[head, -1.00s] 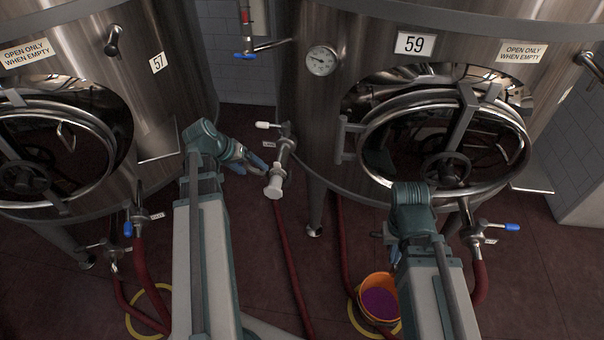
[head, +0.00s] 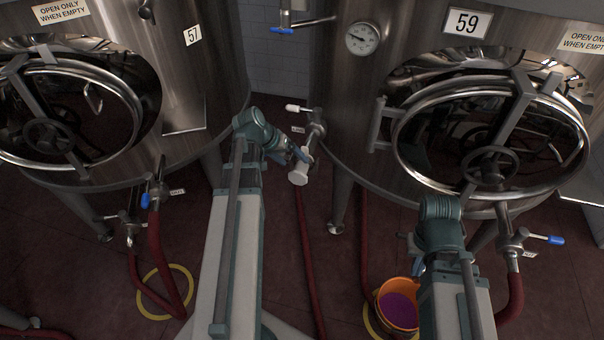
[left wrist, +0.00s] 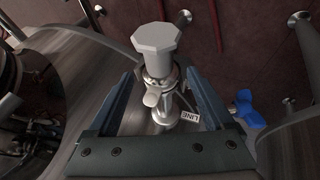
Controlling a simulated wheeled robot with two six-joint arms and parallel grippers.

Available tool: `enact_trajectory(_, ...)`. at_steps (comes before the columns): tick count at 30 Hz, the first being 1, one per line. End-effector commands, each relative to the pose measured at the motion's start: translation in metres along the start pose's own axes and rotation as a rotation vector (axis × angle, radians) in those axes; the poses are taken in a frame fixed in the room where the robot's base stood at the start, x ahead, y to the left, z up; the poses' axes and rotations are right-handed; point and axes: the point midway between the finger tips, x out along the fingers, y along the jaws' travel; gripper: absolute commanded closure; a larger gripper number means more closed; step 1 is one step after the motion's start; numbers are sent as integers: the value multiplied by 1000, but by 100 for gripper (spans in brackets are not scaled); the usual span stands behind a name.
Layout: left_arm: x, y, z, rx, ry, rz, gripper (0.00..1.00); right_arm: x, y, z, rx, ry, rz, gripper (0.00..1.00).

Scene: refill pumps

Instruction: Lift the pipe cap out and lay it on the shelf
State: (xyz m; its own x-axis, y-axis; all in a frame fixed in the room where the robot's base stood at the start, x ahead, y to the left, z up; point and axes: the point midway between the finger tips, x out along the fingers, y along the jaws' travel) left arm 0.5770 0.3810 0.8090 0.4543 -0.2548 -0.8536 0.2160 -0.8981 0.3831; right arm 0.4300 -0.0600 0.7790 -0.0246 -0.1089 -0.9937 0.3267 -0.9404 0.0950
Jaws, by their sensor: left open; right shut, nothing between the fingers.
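The pipe cap (head: 298,178) is a pale, faceted piece on the free end of a steel pipe fitting (head: 314,135) with a white lever, at the lower front of tank 59. In the left wrist view the cap (left wrist: 156,38) shows in the upper middle. My left gripper (head: 296,156) is open, its fingers on either side of the fitting just behind the cap; whether they touch it I cannot tell. My right gripper (head: 416,264) is shut and empty, partly hidden by my right arm. A flat steel ledge (head: 185,128) on tank 57 may be the shelf.
Tank 59 (head: 350,100) stands right and tank 57 (head: 215,80) left, both with round hatches. Red hoses (head: 308,260) cross the floor. An orange bucket with purple contents (head: 398,310) stands beside my right arm. A blue-handled valve (head: 540,238) is at right.

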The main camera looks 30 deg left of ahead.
Motion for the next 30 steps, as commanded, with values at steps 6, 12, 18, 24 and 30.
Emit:
enact_trajectory(6,4,0,0,0,0,0,14,3,0,0,0,0,0,100)
enact_trajectory(12,24,-2,2,1,0,-1,14,22,-2,-1,0,0,0,100)
enact_trajectory(18,50,-1,3,1,0,-1,14,44,-4,-2,0,0,0,100)
enact_trajectory(24,52,1,2,0,0,-1,14,45,-4,-3,0,0,0,100)
enact_trajectory(30,52,1,2,0,0,-1,30,44,-4,-3,0,0,0,100)
